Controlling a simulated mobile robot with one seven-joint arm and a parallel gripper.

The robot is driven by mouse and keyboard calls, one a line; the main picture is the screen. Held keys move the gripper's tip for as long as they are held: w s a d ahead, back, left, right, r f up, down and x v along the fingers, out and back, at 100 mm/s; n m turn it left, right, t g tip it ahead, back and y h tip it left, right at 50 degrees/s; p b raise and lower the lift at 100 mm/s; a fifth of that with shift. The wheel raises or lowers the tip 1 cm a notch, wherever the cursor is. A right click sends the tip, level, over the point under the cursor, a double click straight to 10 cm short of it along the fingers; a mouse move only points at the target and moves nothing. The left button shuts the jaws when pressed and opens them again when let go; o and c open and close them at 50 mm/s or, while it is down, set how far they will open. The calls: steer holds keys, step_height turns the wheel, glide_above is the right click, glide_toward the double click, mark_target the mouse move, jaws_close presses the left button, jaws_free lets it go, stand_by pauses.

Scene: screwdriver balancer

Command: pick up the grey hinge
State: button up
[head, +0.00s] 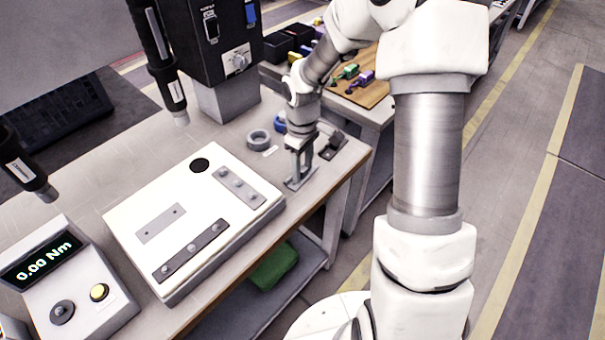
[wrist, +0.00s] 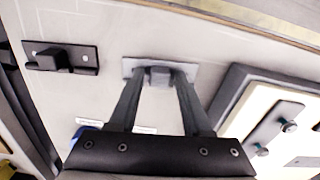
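The grey hinge (wrist: 131,67) lies on the workbench as a flat plate with a raised block in its middle. In the head view the grey hinge (head: 291,185) is near the bench's front edge, partly hidden by my fingers. My gripper (head: 300,174) points down over it. In the wrist view my gripper (wrist: 160,78) has its two fingers apart, one on each side of the raised block. The fingertips are close to the block; I cannot tell whether they touch it.
A black hinge (wrist: 80,58) lies beside it, also in the head view (head: 333,146). A white fixture panel (head: 140,210) with metal plates is on the other side. A grey ring (head: 258,139) and a blue part (head: 279,122) lie behind. A torque display (head: 60,265) stands front left.

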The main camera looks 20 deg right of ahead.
jaws_close()
